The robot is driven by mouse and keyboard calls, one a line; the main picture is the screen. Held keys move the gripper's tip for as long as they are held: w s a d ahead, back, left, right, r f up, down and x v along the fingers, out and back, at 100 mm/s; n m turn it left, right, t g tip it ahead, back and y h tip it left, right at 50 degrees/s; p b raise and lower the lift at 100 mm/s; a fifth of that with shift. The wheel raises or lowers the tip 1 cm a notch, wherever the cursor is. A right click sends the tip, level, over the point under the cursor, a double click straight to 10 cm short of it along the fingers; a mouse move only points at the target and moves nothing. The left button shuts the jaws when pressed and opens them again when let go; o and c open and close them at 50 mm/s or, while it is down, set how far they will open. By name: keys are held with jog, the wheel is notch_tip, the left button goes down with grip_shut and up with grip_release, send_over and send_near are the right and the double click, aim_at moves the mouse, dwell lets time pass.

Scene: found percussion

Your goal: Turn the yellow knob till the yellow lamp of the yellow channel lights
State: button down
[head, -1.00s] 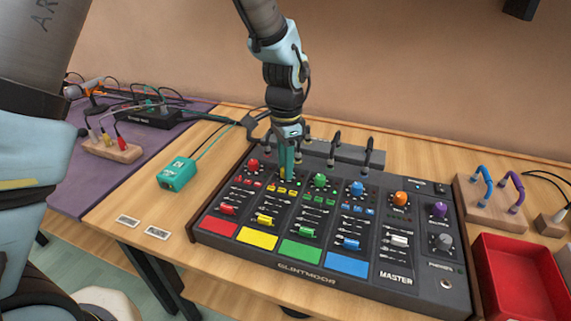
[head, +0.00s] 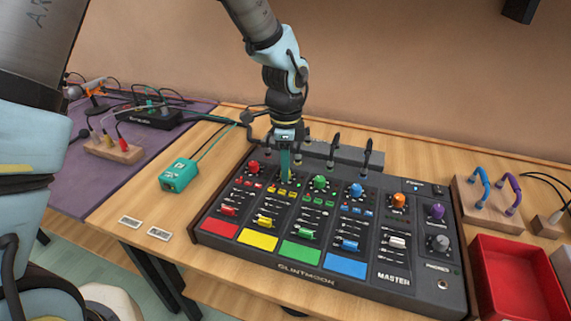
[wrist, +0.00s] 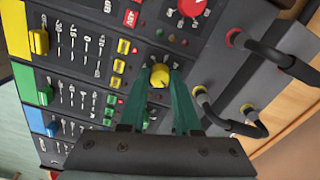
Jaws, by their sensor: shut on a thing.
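The yellow knob (wrist: 159,77) sits on the mixer panel, with a dark pointer mark on its top. My gripper (wrist: 159,72) is shut on it, one green finger on each side. In the head view my gripper (head: 286,178) points down at the top of the yellow channel, and its fingers hide the knob. The yellow channel also has small yellow buttons (wrist: 120,66), a yellow fader (head: 266,222) and a yellow pad (head: 257,240). I cannot tell whether the yellow lamp is lit.
The red knob (head: 253,167) and green knob (head: 320,182) flank the held knob. Black cable plugs (head: 335,150) stand behind it, close to my gripper. A teal box (head: 180,175) is left of the mixer, and a red tray (head: 515,275) is at right.

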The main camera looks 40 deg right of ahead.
jog(key=shift+m, duration=0.3)
jog(key=c, duration=0.6)
grip_release()
jog(key=shift+r, duration=0.1)
notch_tip(320, 180, up, 11)
jog(key=shift+f+b, duration=0.15)
jog(key=shift+b, duration=0.65)
jog(key=shift+w, duration=0.1)
